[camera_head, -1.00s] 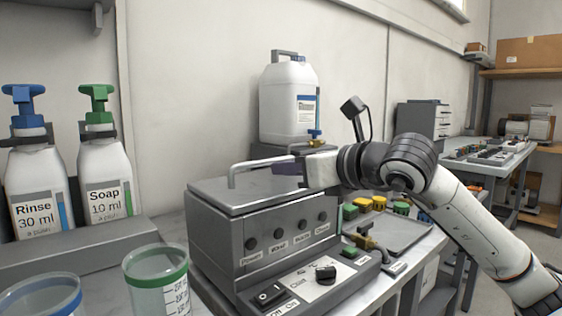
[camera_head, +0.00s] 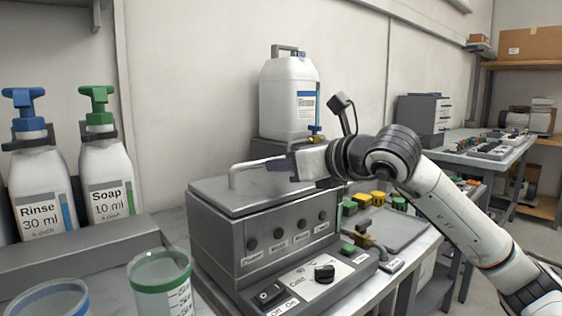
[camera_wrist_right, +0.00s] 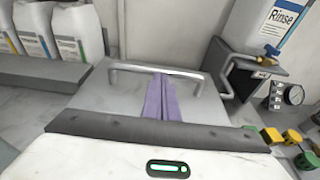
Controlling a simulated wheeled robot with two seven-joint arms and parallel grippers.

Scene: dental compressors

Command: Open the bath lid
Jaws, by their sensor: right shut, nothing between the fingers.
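The bath (camera_head: 238,248) is a grey box with a row of knobs on its front. Its flat grey lid (camera_head: 222,200) is closed and carries a bar handle (camera_head: 234,172); lid (camera_wrist_right: 112,92) and handle (camera_wrist_right: 130,68) also show in the right wrist view. My right gripper (camera_head: 272,163) is above the right part of the lid, by the handle. Its purple fingers (camera_wrist_right: 163,98) are shut with nothing between them, and their tips overlap the handle bar in the wrist view; I cannot tell whether they touch it. My left gripper is not in view.
Rinse (camera_head: 38,185) and Soap (camera_head: 106,180) pump bottles stand at left behind a grey ledge. Two measuring cups, one green-rimmed (camera_head: 160,285), stand in front. A white jug (camera_head: 288,100) stands behind the bath. Yellow and green pieces and a grey tray (camera_head: 395,230) lie right.

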